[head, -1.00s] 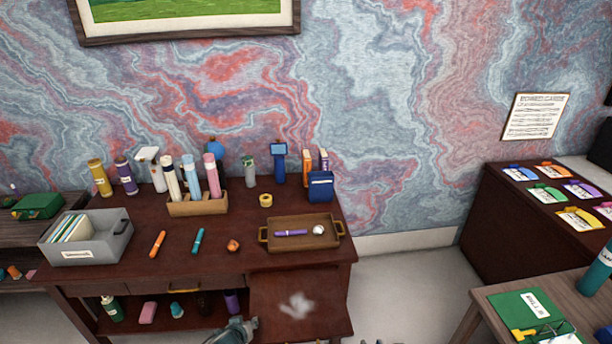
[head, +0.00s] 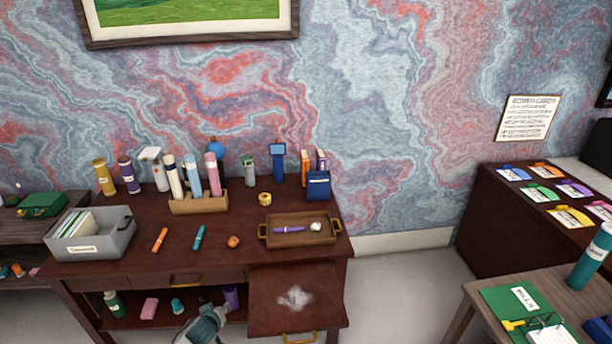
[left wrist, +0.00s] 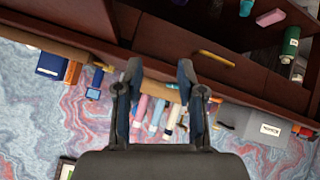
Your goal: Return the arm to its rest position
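My left gripper (left wrist: 160,78) shows in the left wrist view with its two dark fingers spread apart. Nothing is held between them; bottles on the desk show in the gap, well beyond the fingertips. In the head view, part of my left arm (head: 204,325) shows at the bottom edge, in front of the desk's lower shelf and beside the lowered panel. My right gripper is in neither current view.
The dark desk (head: 140,258) carries a grey file box (head: 112,240), a brown tray (head: 327,238), a bottle rack (head: 198,205) and loose markers. A lowered panel (head: 265,318) with a whitish smudge juts out in front. A side table (head: 472,290) stands at right.

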